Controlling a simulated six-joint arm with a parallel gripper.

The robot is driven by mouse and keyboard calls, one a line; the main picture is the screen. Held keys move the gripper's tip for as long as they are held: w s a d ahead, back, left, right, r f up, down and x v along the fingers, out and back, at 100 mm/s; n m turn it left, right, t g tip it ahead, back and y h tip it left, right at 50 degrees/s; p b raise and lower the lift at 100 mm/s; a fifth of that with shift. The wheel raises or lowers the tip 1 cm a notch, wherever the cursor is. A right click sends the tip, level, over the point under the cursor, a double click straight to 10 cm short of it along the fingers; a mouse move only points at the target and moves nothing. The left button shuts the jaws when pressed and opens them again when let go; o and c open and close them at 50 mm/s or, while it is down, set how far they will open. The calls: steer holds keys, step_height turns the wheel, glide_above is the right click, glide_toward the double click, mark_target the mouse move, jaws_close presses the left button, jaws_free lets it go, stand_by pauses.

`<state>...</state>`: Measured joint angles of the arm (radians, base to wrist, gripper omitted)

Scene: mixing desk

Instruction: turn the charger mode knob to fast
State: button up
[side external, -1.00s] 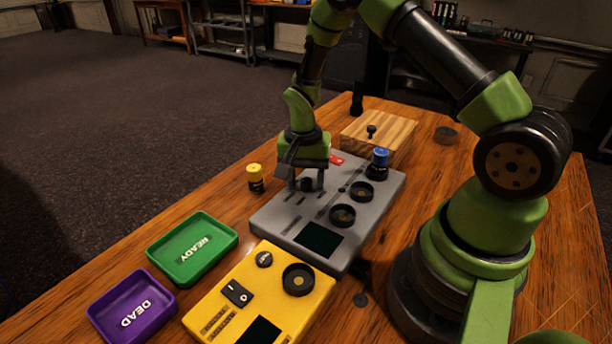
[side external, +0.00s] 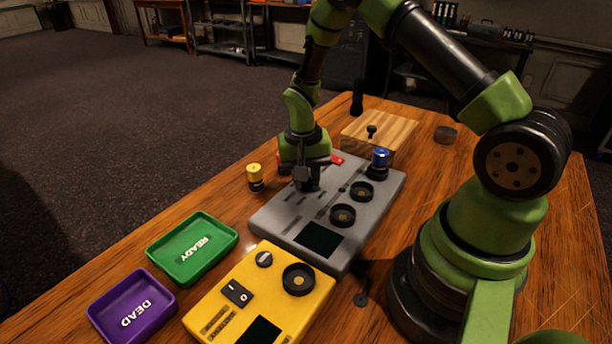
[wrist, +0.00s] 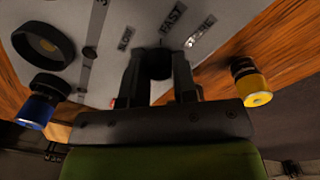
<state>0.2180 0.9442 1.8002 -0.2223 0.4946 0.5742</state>
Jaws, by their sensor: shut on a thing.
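The grey charger (side external: 277,214) lies flat on the wooden table, with a dark screen and two round black sockets. My gripper (side external: 307,184) points down at the charger's far left part and is shut on the black mode knob. In the wrist view the knob (wrist: 155,66) sits between the two dark fingers. Labels reading SLOW, FAST and a third, partly unreadable one fan out beyond it. The knob lies roughly in line with the FAST label (wrist: 172,18). Its pointer is too dark to read for certain. In the side view the fingers mostly hide the knob.
A yellow battery (side external: 255,176) stands left of the charger; a blue one (side external: 380,160) stands on its right part. A yellow device (side external: 265,293), green READY tray (side external: 165,250) and purple DEAD tray (side external: 101,318) lie nearer. A wooden box (side external: 358,131) is behind.

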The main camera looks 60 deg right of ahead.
steer(key=n, duration=0.4)
steer(key=shift+n, duration=2.3)
steer(key=o, duration=0.9)
steer(key=shift+r, duration=0.15)
steer(key=r, duration=0.9)
steer(key=shift+a+r, duration=0.3)
steer(key=shift+r, duration=0.1)
